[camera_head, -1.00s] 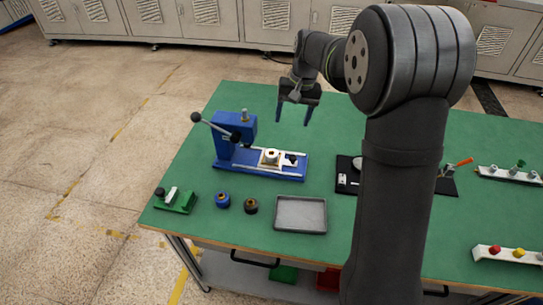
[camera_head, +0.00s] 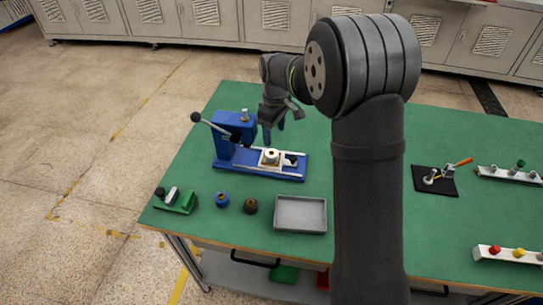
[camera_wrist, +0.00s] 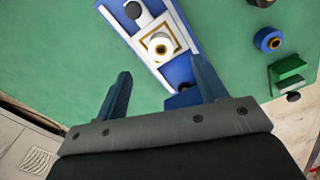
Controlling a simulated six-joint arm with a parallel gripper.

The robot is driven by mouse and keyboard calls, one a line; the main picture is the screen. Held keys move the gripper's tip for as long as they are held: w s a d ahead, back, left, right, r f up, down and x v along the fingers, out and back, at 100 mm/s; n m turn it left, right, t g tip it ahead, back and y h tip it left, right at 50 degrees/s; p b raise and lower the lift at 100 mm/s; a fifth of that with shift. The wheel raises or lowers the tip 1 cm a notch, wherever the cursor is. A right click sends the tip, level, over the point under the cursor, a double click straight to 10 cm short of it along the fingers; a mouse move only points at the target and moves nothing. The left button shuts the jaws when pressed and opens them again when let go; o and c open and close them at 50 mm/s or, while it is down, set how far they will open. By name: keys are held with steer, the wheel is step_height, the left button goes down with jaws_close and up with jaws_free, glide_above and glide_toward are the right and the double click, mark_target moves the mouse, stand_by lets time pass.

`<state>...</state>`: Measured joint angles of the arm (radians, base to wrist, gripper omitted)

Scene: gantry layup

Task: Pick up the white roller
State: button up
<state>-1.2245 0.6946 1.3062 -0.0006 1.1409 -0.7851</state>
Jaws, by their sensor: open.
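The white roller (camera_head: 270,156), a short white cylinder with a brass-coloured centre, stands on a square plate on the blue press base (camera_head: 232,168). It also shows in the wrist view (camera_wrist: 161,46), ahead of my fingertips. My gripper (camera_head: 274,133) is open and empty, above and behind the press's right part. In the wrist view my two blue fingers (camera_wrist: 161,67) are spread apart, and the roller is beyond them, not between them. The gripper's exact height above the press cannot be told.
The press lever (camera_head: 212,127) sticks out to the left. A grey tray (camera_head: 300,228), a blue ring (camera_head: 222,199), a dark ring (camera_head: 250,205) and a green fixture (camera_head: 181,203) lie in front. A black board (camera_head: 434,185) is at right.

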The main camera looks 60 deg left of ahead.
glide_above(271, 153)
steer(key=d, duration=0.1)
steer(key=f, duration=0.4)
steer(key=shift+w+d+f, duration=0.1)
steer(key=shift+w+f, duration=0.1)
steer(key=shift+f, duration=0.15)
steer(key=shift+s+a+f, duration=0.1)
steer(key=shift+a+f, duration=0.1)
steer(key=shift+f, duration=0.65)
steer(key=shift+a+f, duration=0.15)
steer(key=shift+f, duration=0.75)
steer(key=shift+s+a+f, duration=0.1)
steer(key=shift+a+f, duration=0.1)
steer(key=shift+f, duration=0.65)
steer(key=c, duration=1.1)
steer(key=shift+r, duration=0.1)
